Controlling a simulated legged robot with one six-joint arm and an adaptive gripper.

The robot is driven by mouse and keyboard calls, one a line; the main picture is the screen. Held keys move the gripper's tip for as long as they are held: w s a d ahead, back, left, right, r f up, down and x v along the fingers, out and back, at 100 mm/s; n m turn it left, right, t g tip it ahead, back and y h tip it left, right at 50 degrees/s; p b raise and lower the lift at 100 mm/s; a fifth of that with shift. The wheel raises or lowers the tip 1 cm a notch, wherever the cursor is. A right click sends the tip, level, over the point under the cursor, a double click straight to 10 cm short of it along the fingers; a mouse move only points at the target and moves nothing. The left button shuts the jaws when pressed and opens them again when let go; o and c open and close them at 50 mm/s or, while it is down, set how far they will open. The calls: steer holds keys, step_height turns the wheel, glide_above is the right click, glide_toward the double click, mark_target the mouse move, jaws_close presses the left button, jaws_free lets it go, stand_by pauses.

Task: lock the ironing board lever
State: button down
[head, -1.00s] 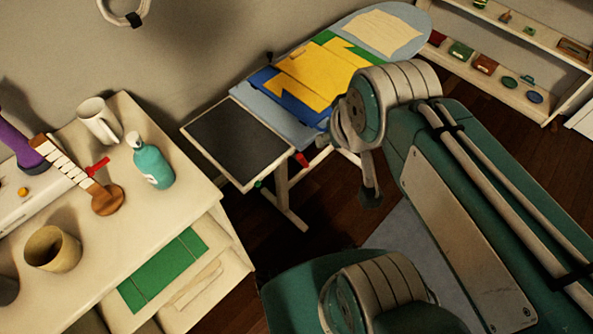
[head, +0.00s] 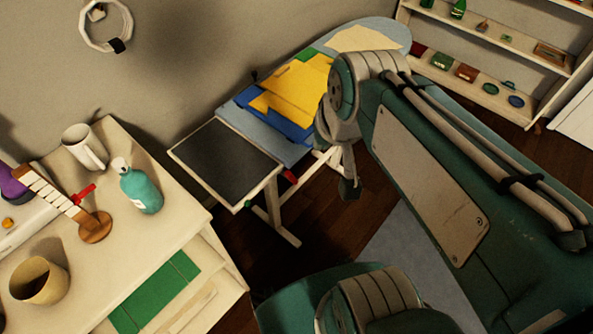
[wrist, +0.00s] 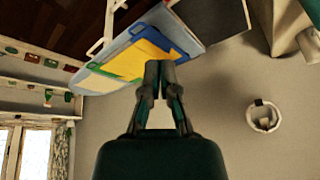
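The ironing board (head: 283,149) stands against the wall, with a blue-grey top and folded yellow, blue and green cloth on it. A dark rest pad (head: 225,160) is at its near end. A small red lever-like part (head: 290,176) sits under the board's near edge, and a small green part (head: 247,205) is under the pad's corner. My gripper (head: 349,188) is to the right of the red part, apart from it. In the wrist view the board (wrist: 112,62) appears upside down beyond my gripper (wrist: 160,64); its fingertips are together with nothing between them. The red part cannot be made out there.
A white cabinet (head: 190,225) at left holds a teal bottle (head: 141,190), a white mug (head: 85,147) and a tan cup (head: 40,281). A shelf (head: 475,95) stands at the back right. Wooden floor is open below the board.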

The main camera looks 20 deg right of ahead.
steer(key=w+d+f+m+g+y, duration=0.2)
steer(key=w+d+f+m+g, duration=0.1)
steer(key=w+f+m, duration=0.3)
steer(key=w+d+f+m+g+y, duration=0.2)
steer(key=w+d+f+m, duration=0.3)
steer(key=w+f, duration=0.5)
steer(key=shift+d+f+m+g+y, duration=0.35)
steer(key=shift+f+m+g+y, duration=0.05)
steer(key=shift+m, duration=0.4)
steer(key=shift+w, duration=0.1)
steer(key=x, duration=0.4)
steer(key=a+x, duration=0.1)
steer(key=x, duration=0.3)
steer(key=s+a+r+x, duration=0.1)
steer(key=x, duration=0.3)
steer(key=shift+a+f, duration=0.3)
steer(key=shift+a, duration=0.05)
